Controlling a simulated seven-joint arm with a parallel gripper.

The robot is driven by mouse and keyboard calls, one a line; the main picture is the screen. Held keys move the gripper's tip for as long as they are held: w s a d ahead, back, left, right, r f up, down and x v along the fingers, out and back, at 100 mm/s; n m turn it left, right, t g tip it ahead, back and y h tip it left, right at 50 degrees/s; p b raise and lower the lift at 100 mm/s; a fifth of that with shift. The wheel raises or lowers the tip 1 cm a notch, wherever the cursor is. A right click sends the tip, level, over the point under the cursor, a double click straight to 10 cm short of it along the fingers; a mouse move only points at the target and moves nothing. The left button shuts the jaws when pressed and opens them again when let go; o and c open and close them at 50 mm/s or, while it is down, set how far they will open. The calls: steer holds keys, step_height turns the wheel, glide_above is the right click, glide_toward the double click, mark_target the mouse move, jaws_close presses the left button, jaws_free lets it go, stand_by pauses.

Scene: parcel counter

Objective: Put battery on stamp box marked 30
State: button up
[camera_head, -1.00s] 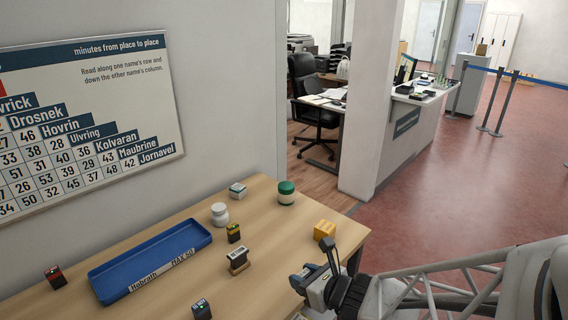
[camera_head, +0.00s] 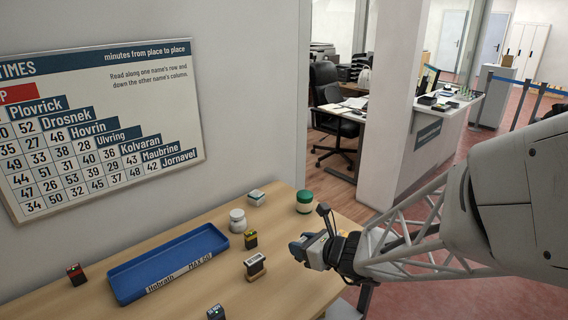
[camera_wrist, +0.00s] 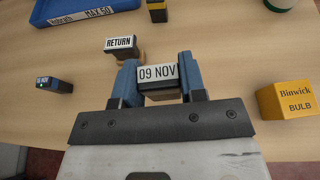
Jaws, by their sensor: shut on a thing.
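My gripper (camera_head: 300,248) is above the right part of the table. In the wrist view its two blue fingers are shut on a dark block with a white label reading 09 NOV (camera_wrist: 158,72). In the head view my gripper hides this block. I cannot pick out a battery or a number 30 by its markings. A RETURN stamp (camera_wrist: 121,46) stands just beyond my left finger; it also shows in the head view (camera_head: 255,266). A small dark block with a blue label (camera_wrist: 54,85) lies left of my gripper.
A yellow-black block (camera_head: 250,240), a red-black block (camera_head: 76,274), a white jar (camera_head: 237,221), a small box (camera_head: 256,198) and a green-lidded jar (camera_head: 304,202) stand around.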

steer(key=w+a+n+g, duration=0.1)
steer(key=w+a, duration=0.2)
steer(key=w, duration=0.4)
steer(key=w+a+n+g+y, duration=0.1)
steer(key=w+a, duration=0.3)
steer(key=w, duration=0.3)
steer(key=w+a+r+n+g+y, duration=0.1)
steer(key=w+a, duration=0.3)
steer(key=w, duration=0.3)
steer(key=shift+a+n+g, duration=0.25)
steer(key=shift+n+g, duration=0.05)
steer(key=shift+g, duration=0.1)
glide_above(256, 193)
steer(key=shift+s+f, duration=0.1)
steer(key=shift+f, duration=0.65)
steer(key=shift+f, duration=1.75)
steer(key=shift+f, duration=0.2)
